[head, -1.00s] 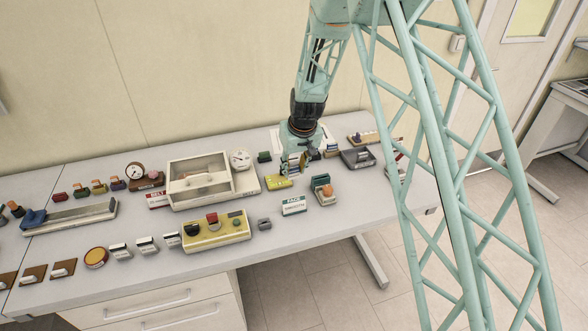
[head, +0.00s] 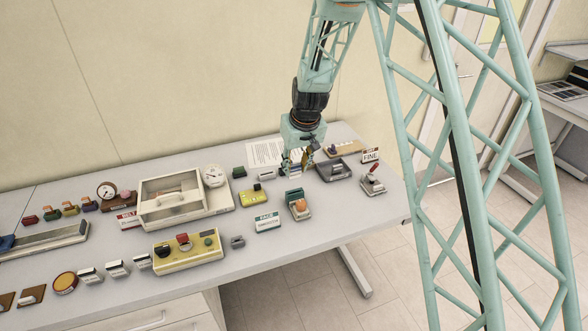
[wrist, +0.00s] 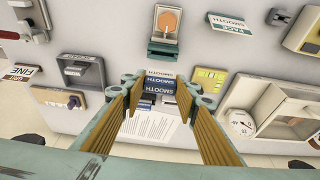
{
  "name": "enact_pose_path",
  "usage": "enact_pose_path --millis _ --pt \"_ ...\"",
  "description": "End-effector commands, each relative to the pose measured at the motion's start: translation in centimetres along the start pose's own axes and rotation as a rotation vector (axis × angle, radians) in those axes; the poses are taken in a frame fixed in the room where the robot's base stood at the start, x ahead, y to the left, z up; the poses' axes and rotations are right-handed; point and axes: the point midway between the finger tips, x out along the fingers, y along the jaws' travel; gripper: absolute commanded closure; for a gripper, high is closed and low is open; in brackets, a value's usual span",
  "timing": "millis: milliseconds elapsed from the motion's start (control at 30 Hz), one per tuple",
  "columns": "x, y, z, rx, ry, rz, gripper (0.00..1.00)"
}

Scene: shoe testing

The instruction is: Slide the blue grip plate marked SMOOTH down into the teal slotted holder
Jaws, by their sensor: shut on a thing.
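My gripper (head: 300,165) is over the back right of the bench. In the wrist view, my gripper (wrist: 160,98) is shut on the blue grip plate (wrist: 161,86), which shows white SMOOTH lettering between the fingers. Another SMOOTH label lies just above it in that picture. In the head view the gripper mostly hides the plate. The teal slotted holder (head: 296,207), with a round orange part at its front, stands on the bench nearer the camera than my gripper. It also shows in the wrist view (wrist: 163,46), apart from the plate. Its slot is not clear.
A FACE sign reading SMOOTH (head: 267,222) stands left of the holder. A yellow block (head: 254,197) is further left. A dark grey tray-like block (head: 333,170) and a FINE sign (head: 370,156) are to the right. A white paper (head: 264,152) lies behind.

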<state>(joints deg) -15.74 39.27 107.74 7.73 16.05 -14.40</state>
Motion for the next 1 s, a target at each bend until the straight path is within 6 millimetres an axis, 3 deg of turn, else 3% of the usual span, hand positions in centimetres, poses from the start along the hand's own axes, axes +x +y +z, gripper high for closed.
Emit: enact_pose_path --millis 667,1000 --pt "0.1 0.0 0.0 0.0 0.0 0.0 0.83" --pt "2.0 0.0 0.6 0.0 0.0 0.0 0.83"
